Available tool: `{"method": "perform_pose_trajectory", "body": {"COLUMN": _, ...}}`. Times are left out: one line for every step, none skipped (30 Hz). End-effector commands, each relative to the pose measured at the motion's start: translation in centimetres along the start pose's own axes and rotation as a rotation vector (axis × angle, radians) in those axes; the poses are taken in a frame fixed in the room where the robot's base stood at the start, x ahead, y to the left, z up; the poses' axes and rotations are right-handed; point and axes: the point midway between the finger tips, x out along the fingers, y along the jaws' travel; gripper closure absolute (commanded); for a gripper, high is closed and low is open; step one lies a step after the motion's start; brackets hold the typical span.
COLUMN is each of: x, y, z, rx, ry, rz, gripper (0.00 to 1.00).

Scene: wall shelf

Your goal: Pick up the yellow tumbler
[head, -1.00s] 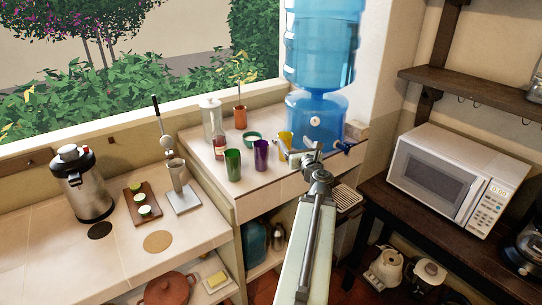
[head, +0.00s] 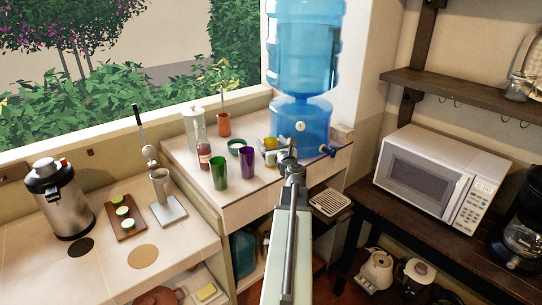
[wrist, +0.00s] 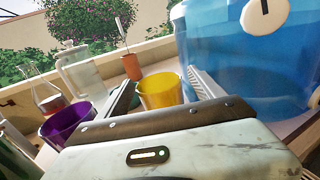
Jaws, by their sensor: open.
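The yellow tumbler (head: 269,144) stands on the raised tiled counter beside the water dispenser. In the head view my gripper (head: 282,153) partly hides it. In the wrist view the yellow tumbler (wrist: 160,92) shows between the two fingers of my gripper (wrist: 160,80), which are apart. The base of the tumbler is hidden behind the gripper body. I cannot tell how far the fingertips reach along its sides. Nothing is held.
The blue water dispenser (head: 301,125) stands close on the right. A purple tumbler (head: 247,162) and a green tumbler (head: 219,173) stand to the left.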

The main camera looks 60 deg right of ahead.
Motion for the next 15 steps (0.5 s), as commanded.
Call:
{"method": "perform_pose_trajectory", "body": {"x": 0.23, "y": 0.01, "z": 0.00, "rx": 0.000, "ry": 0.000, "rz": 0.000, "gripper": 0.23}}
{"method": "perform_pose_trajectory", "body": {"x": 0.18, "y": 0.03, "z": 0.00, "rx": 0.000, "ry": 0.000, "rz": 0.000, "gripper": 0.23}}
{"method": "perform_pose_trajectory", "body": {"x": 0.12, "y": 0.05, "z": 0.00, "rx": 0.000, "ry": 0.000, "rz": 0.000, "gripper": 0.23}}
{"method": "perform_pose_trajectory", "body": {"x": 0.10, "y": 0.06, "z": 0.00, "rx": 0.000, "ry": 0.000, "rz": 0.000, "gripper": 0.23}}
{"method": "perform_pose_trajectory", "body": {"x": 0.09, "y": 0.06, "z": 0.00, "rx": 0.000, "ry": 0.000, "rz": 0.000, "gripper": 0.23}}
{"method": "perform_pose_trajectory", "body": {"x": 0.09, "y": 0.07, "z": 0.00, "rx": 0.000, "ry": 0.000, "rz": 0.000, "gripper": 0.28}}
{"method": "perform_pose_trajectory", "body": {"x": 0.08, "y": 0.07, "z": 0.00, "rx": 0.000, "ry": 0.000, "rz": 0.000, "gripper": 0.37}}
{"method": "perform_pose_trajectory", "body": {"x": 0.08, "y": 0.08, "z": 0.00, "rx": 0.000, "ry": 0.000, "rz": 0.000, "gripper": 0.45}}
{"method": "perform_pose_trajectory", "body": {"x": 0.09, "y": 0.08, "z": 0.00, "rx": 0.000, "ry": 0.000, "rz": 0.000, "gripper": 0.56}}
{"method": "perform_pose_trajectory", "body": {"x": 0.08, "y": 0.09, "z": 0.00, "rx": 0.000, "ry": 0.000, "rz": 0.000, "gripper": 0.65}}
{"method": "perform_pose_trajectory", "body": {"x": 0.08, "y": 0.09, "z": 0.00, "rx": 0.000, "ry": 0.000, "rz": 0.000, "gripper": 0.73}}
{"method": "perform_pose_trajectory", "body": {"x": 0.08, "y": 0.10, "z": 0.00, "rx": 0.000, "ry": 0.000, "rz": 0.000, "gripper": 0.84}}
{"method": "perform_pose_trajectory", "body": {"x": 0.09, "y": 0.10, "z": 0.00, "rx": 0.000, "ry": 0.000, "rz": 0.001, "gripper": 0.92}}
{"method": "perform_pose_trajectory", "body": {"x": 0.08, "y": 0.10, "z": 0.00, "rx": 0.000, "ry": 0.000, "rz": 0.001, "gripper": 1.00}}
{"method": "perform_pose_trajectory", "body": {"x": 0.08, "y": 0.11, "z": 0.00, "rx": 0.000, "ry": 0.000, "rz": 0.001, "gripper": 1.00}}
